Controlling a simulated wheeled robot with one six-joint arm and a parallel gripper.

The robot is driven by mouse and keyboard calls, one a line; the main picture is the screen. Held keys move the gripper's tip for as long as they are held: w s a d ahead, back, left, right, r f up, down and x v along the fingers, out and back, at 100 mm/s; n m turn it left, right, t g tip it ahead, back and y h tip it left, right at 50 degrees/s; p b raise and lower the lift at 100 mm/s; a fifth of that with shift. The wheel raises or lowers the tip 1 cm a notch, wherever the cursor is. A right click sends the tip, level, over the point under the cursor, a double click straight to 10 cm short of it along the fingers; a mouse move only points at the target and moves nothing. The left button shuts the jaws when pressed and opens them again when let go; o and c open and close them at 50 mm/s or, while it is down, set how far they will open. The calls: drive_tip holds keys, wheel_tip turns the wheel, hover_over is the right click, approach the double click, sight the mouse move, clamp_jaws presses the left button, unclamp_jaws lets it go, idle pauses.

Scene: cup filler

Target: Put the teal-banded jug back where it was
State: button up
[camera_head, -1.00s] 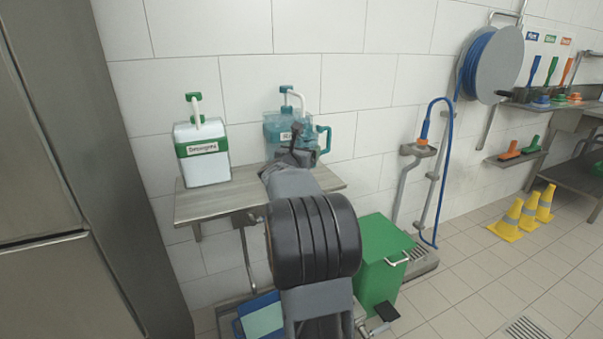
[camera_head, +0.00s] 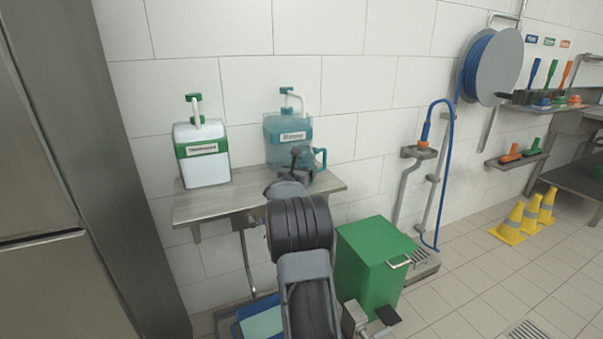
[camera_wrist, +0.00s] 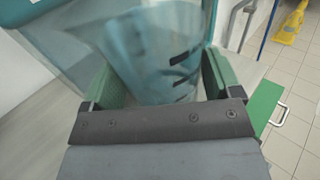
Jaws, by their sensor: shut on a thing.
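The teal-banded jug is mostly hidden behind my gripper (camera_head: 301,163) in the head view; its teal handle (camera_head: 320,159) shows on the right. In the wrist view the clear jug (camera_wrist: 155,55) with dark marks stands between the two green-sided fingers of my gripper (camera_wrist: 157,85), which is shut on it. The jug is at the right part of the wall shelf (camera_head: 215,207), in front of the teal pump canister (camera_head: 274,130). Whether its base touches the shelf is hidden.
A white canister with a green band (camera_head: 202,170) stands on the left of the shelf. A green bin (camera_head: 372,265) stands below right. A blue hose (camera_head: 440,165) hangs at the wall, and yellow cones (camera_head: 510,223) stand on the floor.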

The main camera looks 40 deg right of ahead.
drive_tip(key=shift+f, duration=0.35)
drive_tip(key=o, duration=0.9)
drive_tip(key=shift+r, duration=0.15)
